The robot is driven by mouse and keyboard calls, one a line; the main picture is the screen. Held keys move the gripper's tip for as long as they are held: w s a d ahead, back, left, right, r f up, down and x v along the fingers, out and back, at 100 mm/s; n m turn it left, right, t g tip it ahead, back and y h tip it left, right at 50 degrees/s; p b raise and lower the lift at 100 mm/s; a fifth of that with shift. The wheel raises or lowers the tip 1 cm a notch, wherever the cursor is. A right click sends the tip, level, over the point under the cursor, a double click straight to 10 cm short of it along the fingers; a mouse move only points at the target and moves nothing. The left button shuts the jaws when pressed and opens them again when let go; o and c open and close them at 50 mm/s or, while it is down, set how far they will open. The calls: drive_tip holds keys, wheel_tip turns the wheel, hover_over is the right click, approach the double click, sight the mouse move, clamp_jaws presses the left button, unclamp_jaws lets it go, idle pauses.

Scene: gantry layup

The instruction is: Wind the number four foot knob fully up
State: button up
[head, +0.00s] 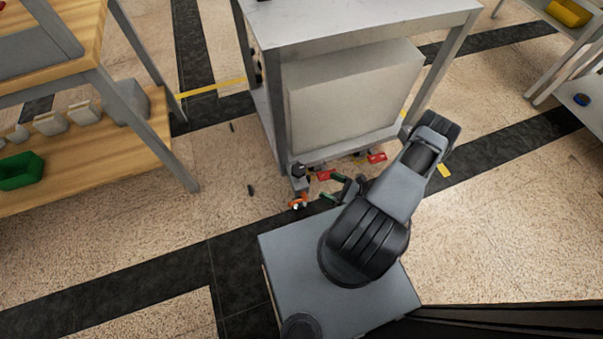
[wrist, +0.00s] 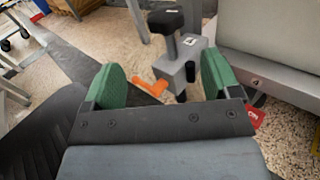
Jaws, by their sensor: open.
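The number four foot is a grey block (wrist: 184,66) with a white "4" label, at the near left corner of the grey machine stand; it also shows in the head view (head: 299,184). A black knob (wrist: 166,22) with a wide round top and a stem rises from it. An orange lever (wrist: 152,88) sticks out low from the foot, also visible in the head view (head: 297,204). My gripper (head: 333,188) is open and empty, just right of the foot. In the wrist view my gripper's green pads (wrist: 158,80) stand apart, with the lever and foot beyond them.
The stand (head: 275,115) holds a large pale box (head: 350,92) over the foot area. Red tags (head: 376,157) hang low along its near edge. A wooden shelf (head: 90,165) with a green bin (head: 20,170) stands left. Floor between shelf and foot is mostly clear.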

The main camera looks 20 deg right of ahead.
sight(298, 169)
drive_tip(key=b+x, duration=0.1)
drive_tip(key=x, duration=0.5)
drive_tip(key=b+x, duration=0.1)
drive_tip(key=x, duration=0.6)
drive_tip(key=shift+w+d, duration=0.15)
drive_tip(key=shift+w, duration=0.25)
drive_tip(key=c, duration=0.9)
drive_tip(key=shift+c, duration=0.2)
drive_tip(key=shift+n+y+b, duration=0.3)
drive_tip(key=shift+n+b, duration=0.05)
drive_tip(key=shift+n, duration=0.15)
